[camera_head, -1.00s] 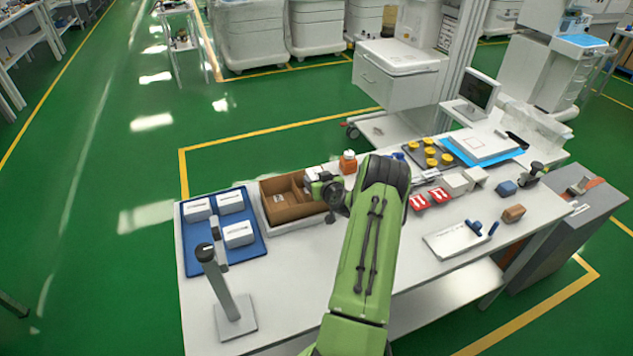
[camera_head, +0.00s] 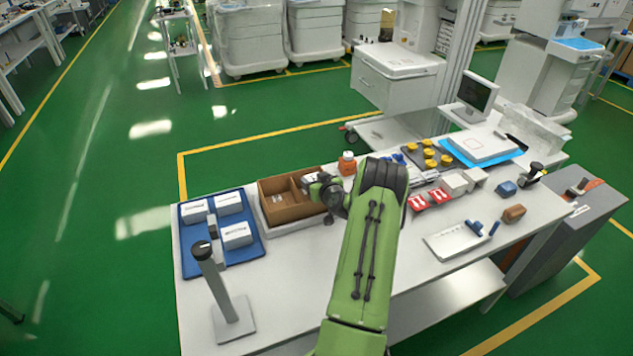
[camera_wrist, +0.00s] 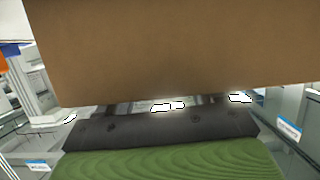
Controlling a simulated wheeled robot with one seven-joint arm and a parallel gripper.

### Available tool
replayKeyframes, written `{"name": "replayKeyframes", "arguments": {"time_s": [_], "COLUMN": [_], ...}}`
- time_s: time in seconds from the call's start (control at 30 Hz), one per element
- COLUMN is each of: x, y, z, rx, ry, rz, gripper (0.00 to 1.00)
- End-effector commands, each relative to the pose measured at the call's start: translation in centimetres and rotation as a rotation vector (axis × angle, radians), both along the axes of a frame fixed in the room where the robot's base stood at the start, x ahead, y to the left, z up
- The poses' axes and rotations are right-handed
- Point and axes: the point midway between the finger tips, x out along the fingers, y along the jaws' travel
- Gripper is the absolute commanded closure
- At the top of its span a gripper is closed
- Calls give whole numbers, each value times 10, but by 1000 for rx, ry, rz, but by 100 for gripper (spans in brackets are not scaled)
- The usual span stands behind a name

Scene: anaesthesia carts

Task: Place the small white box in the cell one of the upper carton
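The brown open carton (camera_head: 284,213) stands on the table with a divider inside and a pale label in its left part. My gripper (camera_head: 318,190) is at the carton's right end, low against or inside its wall. A pale patch (camera_head: 309,179) beside my gripper may be the small white box, but it is mostly hidden. Three white boxes, (camera_head: 195,211), (camera_head: 229,202) and (camera_head: 237,235), lie on the blue tray (camera_head: 188,262) at left. In the wrist view, a plain brown surface (camera_wrist: 170,50), probably carton wall, hides my fingertips.
A stand with a black top (camera_head: 226,290) rises in front of the blue tray. An orange-capped bottle (camera_head: 347,164) stands just behind my gripper. Red-and-white boxes (camera_head: 428,200) and a white tray (camera_head: 458,241) lie to the right.

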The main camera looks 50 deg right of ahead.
Motion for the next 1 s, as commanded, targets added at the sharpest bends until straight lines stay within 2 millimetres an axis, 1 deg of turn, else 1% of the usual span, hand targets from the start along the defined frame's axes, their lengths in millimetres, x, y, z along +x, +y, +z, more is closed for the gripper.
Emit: {"name": "replayKeyframes", "arguments": {"time_s": [0.03,0.07,0.1,0.23,0.37,0.5,0.57,0.8,0.9,1.0], "x": [-7,-7,-7,-7,-8,-9,-25,-74,-89,-97], "y": [4,4,4,4,4,4,12,42,52,57], "z": [-18,-18,-18,-18,-14,2,5,31,39,44], "rx": [31,31,31,32,32,32,30,23,21,20], "ry": [31,31,31,32,32,32,33,24,22,20], "rz": [-2,-2,-2,-3,-3,-3,-5,-5,-4,-2], "gripper": [22,18,15,15,15,15,15,15,15,15]}}
